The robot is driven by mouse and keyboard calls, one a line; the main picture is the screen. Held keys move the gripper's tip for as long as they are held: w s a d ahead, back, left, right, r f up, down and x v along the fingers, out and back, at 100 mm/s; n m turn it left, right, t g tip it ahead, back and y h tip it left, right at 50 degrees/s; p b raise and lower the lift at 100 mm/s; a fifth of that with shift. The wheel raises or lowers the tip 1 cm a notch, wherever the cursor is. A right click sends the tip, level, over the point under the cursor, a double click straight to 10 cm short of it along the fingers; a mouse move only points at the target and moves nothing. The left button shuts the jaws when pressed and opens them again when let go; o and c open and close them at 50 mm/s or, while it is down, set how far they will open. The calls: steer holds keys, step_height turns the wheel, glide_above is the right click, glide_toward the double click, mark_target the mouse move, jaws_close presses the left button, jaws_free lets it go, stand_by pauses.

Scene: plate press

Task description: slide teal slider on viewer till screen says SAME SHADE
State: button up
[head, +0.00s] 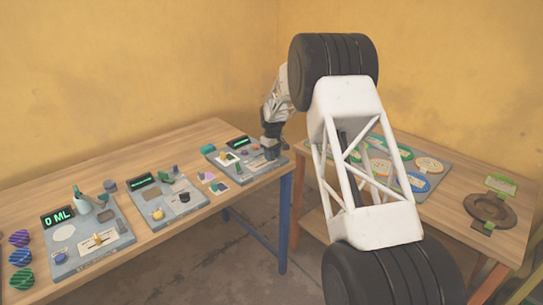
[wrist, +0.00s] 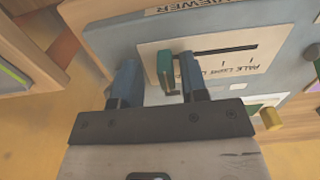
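The viewer (head: 243,158) is a grey panel at the far right end of the left table, with a small screen (head: 239,142) showing green text too small to read. In the wrist view, the panel (wrist: 110,32) is labelled VIEWER. Its teal slider (wrist: 165,68) stands near the left end of a dark slot in a pale plate (wrist: 225,58). My gripper (wrist: 160,76) has its two blue fingers on either side of the slider, with gaps visible, so it looks open around it. In the head view my gripper (head: 272,148) is over the viewer's right part and hides the slider.
Two more panels stand left on the same table (head: 185,135): one with a screen reading 0 ML (head: 60,217), one with another screen (head: 142,182). Coloured cards (head: 213,182) lie in front of the viewer. A yellow knob (wrist: 270,118) sits right of my fingers.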

stand_by(0.3)
steer(key=shift+r, duration=3.9)
steer(key=shift+s, duration=0.1)
